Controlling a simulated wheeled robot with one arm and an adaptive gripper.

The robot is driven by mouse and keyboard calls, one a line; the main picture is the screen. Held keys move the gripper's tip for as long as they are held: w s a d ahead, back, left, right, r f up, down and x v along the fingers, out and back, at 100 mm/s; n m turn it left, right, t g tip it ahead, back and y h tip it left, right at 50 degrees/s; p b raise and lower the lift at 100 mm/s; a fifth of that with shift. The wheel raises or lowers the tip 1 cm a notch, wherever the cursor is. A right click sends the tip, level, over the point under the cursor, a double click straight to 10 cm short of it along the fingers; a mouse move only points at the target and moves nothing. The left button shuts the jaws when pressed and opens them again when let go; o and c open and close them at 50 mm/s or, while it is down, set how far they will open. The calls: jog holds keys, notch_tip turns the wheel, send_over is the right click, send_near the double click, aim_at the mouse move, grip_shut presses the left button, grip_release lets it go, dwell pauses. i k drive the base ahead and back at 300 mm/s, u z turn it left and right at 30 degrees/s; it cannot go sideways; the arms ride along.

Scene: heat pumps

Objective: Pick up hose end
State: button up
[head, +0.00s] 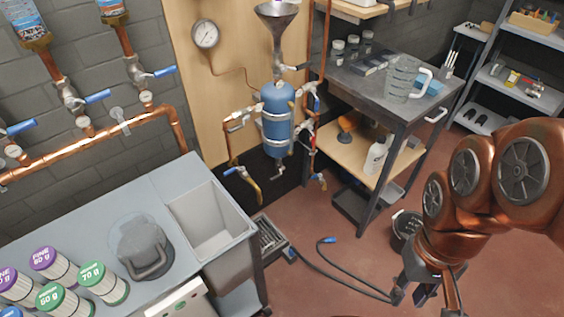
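A thin dark hose lies on the red-brown floor. Its blue-tipped hose end (326,240) lies on open floor, left of my gripper. The hose (345,279) runs from there toward the lower right, and part of it passes out of sight by my gripper. Another blue fitting (291,254) on the hose sits beside the floor drain. My gripper (428,302) is at the lower right, pointing down, its fingers apart with nothing visible between them. It is well apart from the blue hose end. The bottom picture edge cuts off part of the gripper.
A grey bench with a sink (211,222) stands left, with a metal drain tray (268,238) beside it. A dark cart (380,85) stands behind, and a black bucket (405,226) near my arm. A blue tank (277,118) hangs on the wall. Floor around the hose end is clear.

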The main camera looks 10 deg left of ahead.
aim_at(330, 240)
jog(key=z, duration=0.4)
jog(key=k, duration=0.55)
jog(key=z, duration=0.1)
jog(key=i, duration=1.05)
jog(key=u, duration=1.45)
jog(key=i, duration=0.35)
jog(key=u, duration=0.4)
